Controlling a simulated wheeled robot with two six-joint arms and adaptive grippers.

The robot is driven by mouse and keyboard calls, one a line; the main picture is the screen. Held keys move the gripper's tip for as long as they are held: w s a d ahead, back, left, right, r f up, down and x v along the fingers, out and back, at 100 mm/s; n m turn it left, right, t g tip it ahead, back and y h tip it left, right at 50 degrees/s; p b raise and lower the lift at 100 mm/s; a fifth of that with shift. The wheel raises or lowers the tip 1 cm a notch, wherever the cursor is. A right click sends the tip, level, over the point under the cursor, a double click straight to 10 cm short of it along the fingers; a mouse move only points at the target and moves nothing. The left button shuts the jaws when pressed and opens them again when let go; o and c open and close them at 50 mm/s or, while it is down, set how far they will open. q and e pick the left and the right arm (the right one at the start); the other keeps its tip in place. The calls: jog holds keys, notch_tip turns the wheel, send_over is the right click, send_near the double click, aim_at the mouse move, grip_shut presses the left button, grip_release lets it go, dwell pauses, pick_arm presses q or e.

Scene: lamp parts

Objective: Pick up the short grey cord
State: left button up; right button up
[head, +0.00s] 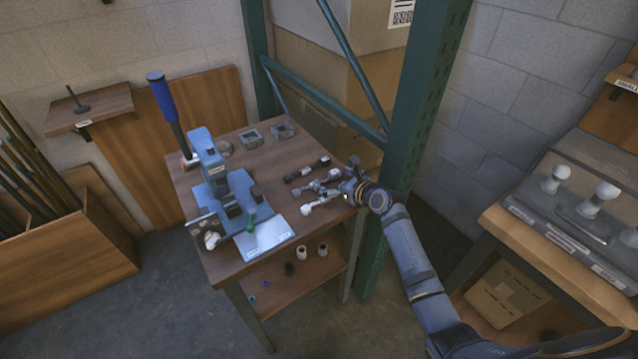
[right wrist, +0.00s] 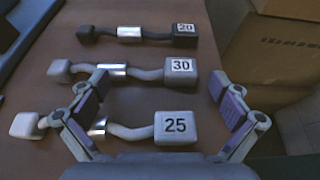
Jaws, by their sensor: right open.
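Three cords lie side by side on the wooden table, each with a block at each end and a silver sleeve. In the right wrist view, the mid-grey cord marked 30 (right wrist: 148,75) lies level with my fingertips. The paler grey cord marked 25 (right wrist: 135,132) lies nearer, partly behind my left-hand finger. The dark cord marked 20 (right wrist: 155,36) lies farthest. The dark cord also shows in the head view (head: 307,171). My right gripper (right wrist: 158,88) is open and empty, above the cords; it shows in the head view (head: 340,190) too. My left gripper is not in view.
A blue lever press (head: 212,165) stands on the table's left, with a white sheet (head: 264,238) beside it. Two small metal boxes (head: 283,130) sit at the back. A green rack post (head: 420,95) rises close to my right arm. A cardboard box (right wrist: 250,60) stands beyond the table edge.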

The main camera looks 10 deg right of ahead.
jog(key=shift+s, duration=0.15)
jog(key=shift+c, duration=0.8)
grip_shut()
jog(key=shift+r, duration=0.1)
